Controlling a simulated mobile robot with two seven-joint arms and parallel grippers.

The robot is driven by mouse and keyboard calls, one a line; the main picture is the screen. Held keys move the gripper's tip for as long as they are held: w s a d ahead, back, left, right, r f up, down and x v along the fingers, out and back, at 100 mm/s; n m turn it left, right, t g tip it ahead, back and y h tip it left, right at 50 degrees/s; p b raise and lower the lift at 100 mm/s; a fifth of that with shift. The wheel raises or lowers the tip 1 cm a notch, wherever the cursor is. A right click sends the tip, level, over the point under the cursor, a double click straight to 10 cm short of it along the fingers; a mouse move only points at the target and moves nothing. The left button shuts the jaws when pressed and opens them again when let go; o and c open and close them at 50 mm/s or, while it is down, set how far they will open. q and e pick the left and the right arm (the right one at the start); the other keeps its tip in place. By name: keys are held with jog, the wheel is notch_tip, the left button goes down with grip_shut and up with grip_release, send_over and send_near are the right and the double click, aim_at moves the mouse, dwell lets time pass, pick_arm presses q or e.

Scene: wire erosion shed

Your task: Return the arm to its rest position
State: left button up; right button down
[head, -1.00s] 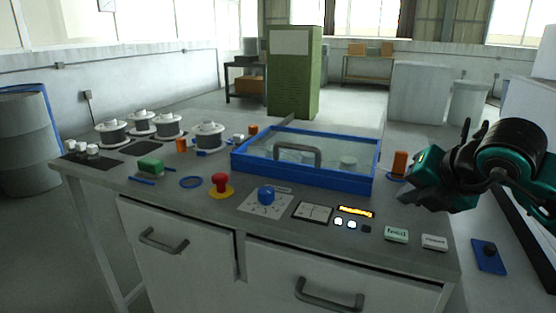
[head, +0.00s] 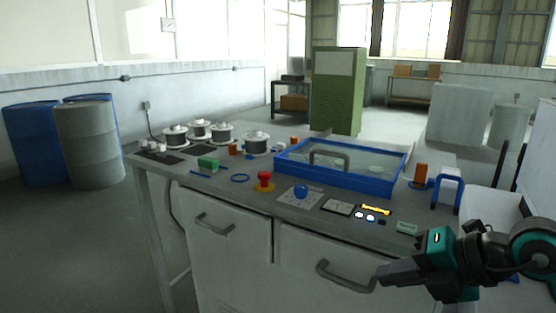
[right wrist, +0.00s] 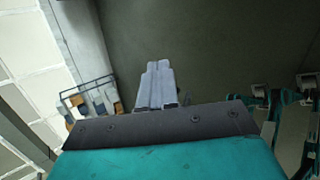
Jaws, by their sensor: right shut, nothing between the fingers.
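My right gripper (head: 382,276) is at the lower right of the head view, in front of the workbench's front edge and drawer fronts. Its fingers point left and are shut with nothing between them. In the right wrist view the closed grey fingers (right wrist: 156,86) stand together against a dark, plain background. My left gripper is not in the head view. The workbench (head: 215,186) carries a blue-framed tank (head: 340,177) with a clear lid and grey handle.
Several wire spools (head: 256,143) stand at the bench's back left. An orange block (head: 421,173) and a blue bracket (head: 434,193) stand right of the tank. A green cabinet (head: 338,90) stands behind. Grey and blue drums (head: 88,148) stand left; floor between is clear.

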jog(key=s+a+r+m+t+y+p, duration=0.2)
jog(key=s+a+m+t+y, duration=0.15)
jog(key=a+m+y, duration=0.45)
jog(key=d+f+m+t+h+p, duration=0.2)
jog(key=d+f+m+t+h, duration=0.55)
jog(key=f+m+h, duration=0.6)
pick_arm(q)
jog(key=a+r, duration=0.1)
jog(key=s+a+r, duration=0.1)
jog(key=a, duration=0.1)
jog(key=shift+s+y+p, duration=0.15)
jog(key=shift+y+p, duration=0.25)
pick_arm(e)
jog(key=s+f+m+g, duration=0.6)
jog(key=s+f, duration=0.4)
jog(key=f, duration=0.3)
jog(key=shift+s+m+g+h, duration=0.2)
jog(key=shift+m+g+h, duration=0.15)
jog(key=shift+h, duration=0.1)
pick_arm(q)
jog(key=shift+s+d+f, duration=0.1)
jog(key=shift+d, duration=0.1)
pick_arm(e)
jog(key=shift+d, duration=0.1)
